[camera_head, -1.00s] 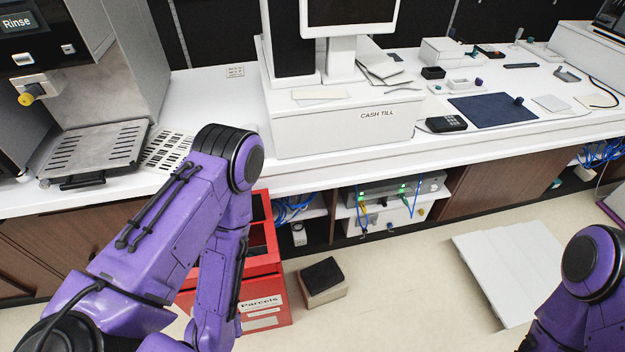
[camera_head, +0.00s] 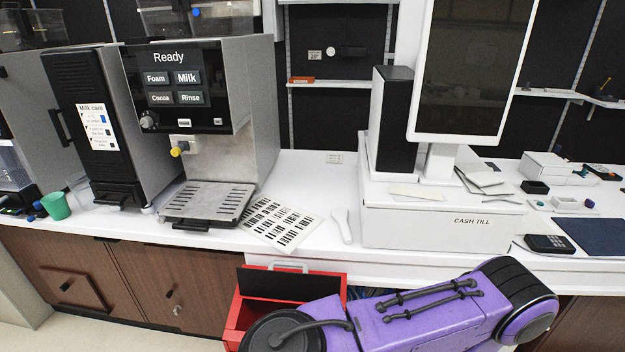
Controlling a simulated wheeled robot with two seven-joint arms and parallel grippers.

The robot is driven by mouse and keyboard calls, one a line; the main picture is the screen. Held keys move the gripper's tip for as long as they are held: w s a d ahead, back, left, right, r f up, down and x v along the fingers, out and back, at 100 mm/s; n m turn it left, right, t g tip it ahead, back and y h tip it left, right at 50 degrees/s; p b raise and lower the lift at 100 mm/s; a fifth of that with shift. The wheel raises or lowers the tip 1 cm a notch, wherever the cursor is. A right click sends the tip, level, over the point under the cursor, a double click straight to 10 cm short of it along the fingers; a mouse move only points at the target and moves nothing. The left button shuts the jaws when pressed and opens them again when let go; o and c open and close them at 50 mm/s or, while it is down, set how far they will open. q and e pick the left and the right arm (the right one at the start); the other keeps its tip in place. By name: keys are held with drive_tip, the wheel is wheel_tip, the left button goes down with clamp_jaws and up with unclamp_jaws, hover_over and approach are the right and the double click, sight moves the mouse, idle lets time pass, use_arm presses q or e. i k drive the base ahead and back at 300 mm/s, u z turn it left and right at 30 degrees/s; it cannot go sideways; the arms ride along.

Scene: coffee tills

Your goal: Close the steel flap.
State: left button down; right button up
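I cannot make out for certain which part is the steel flap. The coffee machine (camera_head: 258,110) has a steel body and a screen reading "Ready". A slotted steel drip tray (camera_head: 208,200) with a dark handle at its front lies flat under its spout. A red bin (camera_head: 236,322) stands below the counter, with a dark panel (camera_head: 290,284) at its top; my arm hides part of it. A purple arm of mine crosses the bottom of the view. Neither gripper is in view, so their fingers cannot be judged.
A sheet of barcodes (camera_head: 281,223) lies beside the drip tray. The cash till (camera_head: 440,226) and its monitor stand to the right. A black milk unit (camera_head: 92,130) and a green cup (camera_head: 56,206) are at the left. Wooden cabinet doors (camera_head: 150,280) line the front.

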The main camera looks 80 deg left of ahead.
sight(303, 286)
drive_tip(key=k, duration=0.8)
drive_tip(key=u, duration=1.4)
drive_tip(key=i, duration=0.3)
